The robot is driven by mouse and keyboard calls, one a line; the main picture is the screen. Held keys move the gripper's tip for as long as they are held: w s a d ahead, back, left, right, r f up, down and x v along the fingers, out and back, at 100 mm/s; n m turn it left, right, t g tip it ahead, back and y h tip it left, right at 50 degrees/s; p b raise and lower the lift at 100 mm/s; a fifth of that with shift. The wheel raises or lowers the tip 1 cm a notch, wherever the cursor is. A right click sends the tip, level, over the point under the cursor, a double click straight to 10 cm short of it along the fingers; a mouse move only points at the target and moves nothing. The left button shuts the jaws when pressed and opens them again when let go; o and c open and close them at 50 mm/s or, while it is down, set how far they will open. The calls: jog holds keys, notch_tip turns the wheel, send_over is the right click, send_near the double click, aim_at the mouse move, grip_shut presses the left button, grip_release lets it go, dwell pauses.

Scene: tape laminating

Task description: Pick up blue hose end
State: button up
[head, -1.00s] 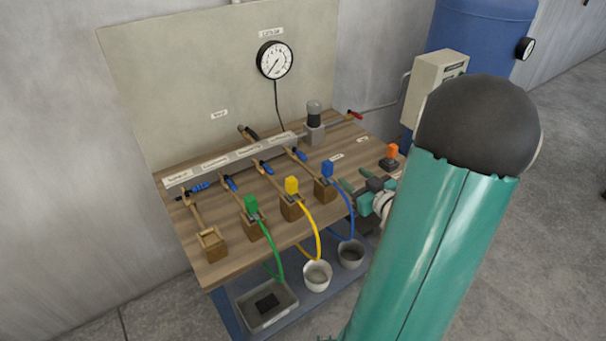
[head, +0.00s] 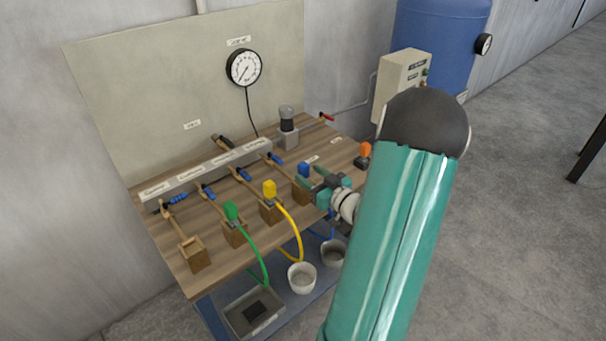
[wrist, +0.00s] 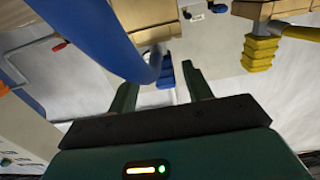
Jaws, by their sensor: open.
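The blue hose end (head: 303,170) is a blue block at the right of the row of hose ends, seated at a small wooden block on the bench. Its blue hose (head: 331,230) hangs over the front edge and is partly hidden by my arm. My gripper (head: 311,178) is open just in front of and beside the blue end. In the wrist view the blue end (wrist: 165,72) shows beyond and between the open fingers (wrist: 160,92), and the thick blue hose (wrist: 95,35) crosses close at upper left. Nothing is held; I cannot tell whether the fingers touch the hose.
A yellow hose end (head: 269,188) and a green one (head: 231,210) stand to the left. An orange-topped fitting (head: 364,153) is at the right. A grey manifold (head: 205,172) runs behind. Pots and a tray (head: 255,312) sit below the front edge.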

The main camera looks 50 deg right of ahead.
aim_at(299, 166)
jog(key=w, duration=0.5)
jog(key=shift+d+r, duration=0.1)
jog(key=shift+r, duration=0.1)
grip_shut()
jog(key=shift+r, duration=0.15)
